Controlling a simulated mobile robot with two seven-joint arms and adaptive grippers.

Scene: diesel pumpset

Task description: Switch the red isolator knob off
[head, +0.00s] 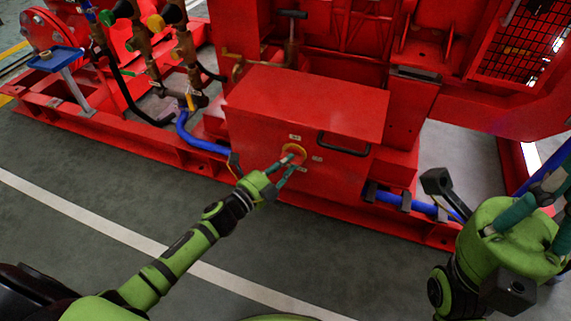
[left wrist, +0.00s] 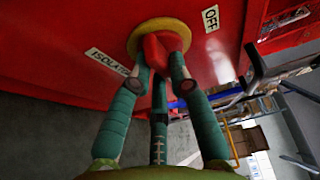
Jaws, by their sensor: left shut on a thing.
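The red isolator knob (head: 291,155) sits on a round yellow plate (head: 298,148) on the front of a red box (head: 254,138). In the left wrist view, the red knob (left wrist: 162,48) stands out from its yellow plate (left wrist: 136,38). An OFF label (left wrist: 210,18) is to the right of the plate and an ISOLATOR label (left wrist: 107,61) to the left. My left gripper (head: 281,170) is shut on the knob, its teal fingers on both sides. The fingers partly hide the knob. My right gripper (head: 535,212) is at the right, away from the box; its opening is unclear.
A black handle (head: 343,146) sticks out from the box, right of the knob. Blue pipes (head: 200,142) run low on both sides. Valves and a blue-topped stand (head: 56,58) are at the left. The grey floor (head: 95,180) in front is clear.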

